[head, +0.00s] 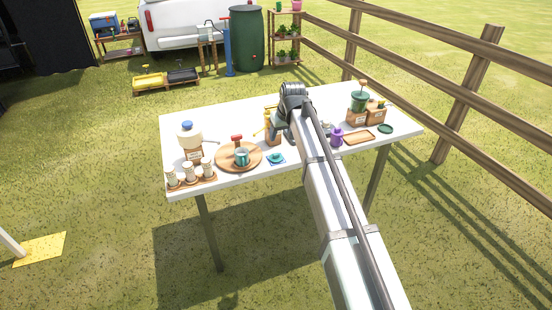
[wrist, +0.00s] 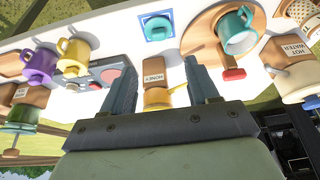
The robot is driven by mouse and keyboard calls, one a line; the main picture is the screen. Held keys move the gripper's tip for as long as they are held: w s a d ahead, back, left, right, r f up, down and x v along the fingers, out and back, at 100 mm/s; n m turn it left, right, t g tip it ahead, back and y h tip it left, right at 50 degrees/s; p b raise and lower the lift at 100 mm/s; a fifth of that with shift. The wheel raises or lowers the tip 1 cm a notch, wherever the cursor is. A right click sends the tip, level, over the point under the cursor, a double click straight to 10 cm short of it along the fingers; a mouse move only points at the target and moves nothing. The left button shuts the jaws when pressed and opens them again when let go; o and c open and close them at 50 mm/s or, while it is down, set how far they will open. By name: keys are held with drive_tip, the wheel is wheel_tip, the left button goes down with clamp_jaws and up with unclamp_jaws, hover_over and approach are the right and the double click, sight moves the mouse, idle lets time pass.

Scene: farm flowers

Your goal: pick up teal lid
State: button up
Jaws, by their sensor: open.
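The small round teal lid (head: 276,157) lies on a blue square coaster (head: 283,160) near the table's front edge, right of the round wooden board. In the wrist view the lid (wrist: 157,27) shows on its coaster, beyond my fingertips and near top centre. My gripper (wrist: 160,67) is open, with one finger on either side of the picture and nothing held. In the head view my gripper (head: 277,131) is above the table's middle, farther back than the lid and apart from it. My arm hides part of the table there.
A teal mug (head: 242,157) and a red-topped item (head: 237,141) stand on the round board (head: 227,164), left of the lid. A honey container (wrist: 157,97) shows between my fingers. A purple mug (head: 337,138) and wooden tray (head: 359,138) are right. A dark green lid (head: 386,129) lies far right.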

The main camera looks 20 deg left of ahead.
sight(276, 154)
drive_tip(key=x, duration=1.3)
drive_tip(key=shift+w+a+f, duration=0.1)
drive_tip(key=shift+w+f, duration=0.15)
drive_tip(key=shift+f, duration=0.05)
clamp_jaws()
idle(0.3)
wheel_tip(276, 154, up, 10)
drive_tip(key=s+a+r+n+g+y, duration=0.1)
drive_tip(key=s+a+r+n, duration=0.3)
drive_tip(key=s+a, duration=0.5)
drive_tip(key=shift+s+a+r+n, duration=0.2)
drive_tip(key=shift+a+r+n, duration=0.2)
drive_tip(key=shift+r, duration=0.1)
